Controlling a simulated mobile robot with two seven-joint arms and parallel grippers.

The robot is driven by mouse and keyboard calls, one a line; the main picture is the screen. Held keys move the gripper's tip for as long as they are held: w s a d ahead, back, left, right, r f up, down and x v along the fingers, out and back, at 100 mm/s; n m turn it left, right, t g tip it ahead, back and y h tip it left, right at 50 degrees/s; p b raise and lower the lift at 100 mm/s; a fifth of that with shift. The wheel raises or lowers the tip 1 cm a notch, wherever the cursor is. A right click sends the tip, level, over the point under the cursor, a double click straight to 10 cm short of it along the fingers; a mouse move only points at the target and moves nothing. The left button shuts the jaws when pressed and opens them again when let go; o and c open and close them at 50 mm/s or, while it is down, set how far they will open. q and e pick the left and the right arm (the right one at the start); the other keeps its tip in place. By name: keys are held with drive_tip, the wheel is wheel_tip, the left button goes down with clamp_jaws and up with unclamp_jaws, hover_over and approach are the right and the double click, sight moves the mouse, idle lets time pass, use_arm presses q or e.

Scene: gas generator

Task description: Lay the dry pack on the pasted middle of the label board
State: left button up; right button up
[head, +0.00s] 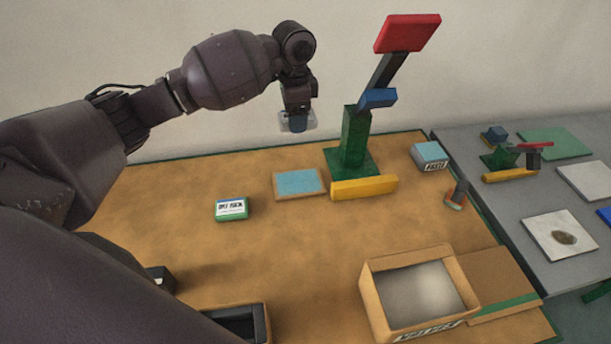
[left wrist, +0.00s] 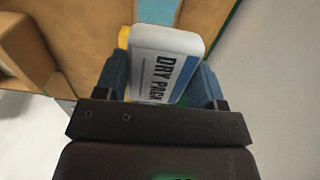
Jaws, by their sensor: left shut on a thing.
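My left gripper (head: 298,124) is in the air, above and behind the label board, and shut on the dry pack. In the left wrist view the dry pack (left wrist: 165,50) is a white block with a blue stripe and DRY PACK lettering, between the two blue fingers (left wrist: 160,85). In the head view, pale edges of the pack (head: 311,119) show on either side of the fingers. The label board (head: 277,194) is a tan board flat on the table with a light blue middle (head: 300,181); nothing lies on it. My right gripper is not in view.
A green-and-white labelled box (head: 231,209) sits front-left of the board. A green stand (head: 353,140) with red, blue and yellow parts stands close on its right. An open cardboard box (head: 370,300) is at front right. A grey side table (head: 530,215) holds more parts.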

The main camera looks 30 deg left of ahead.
use_arm(q)
drive_tip(key=b, duration=0.2)
hover_over(297, 182)
wheel_tip(297, 182, down, 15)
drive_tip(key=shift+f, duration=0.1)
wheel_tip(297, 182, down, 4)
drive_tip(key=shift+f+b, duration=0.1)
drive_tip(key=shift+b, duration=0.25)
drive_tip(key=shift+f, duration=0.1)
drive_tip(key=o, duration=0.9)
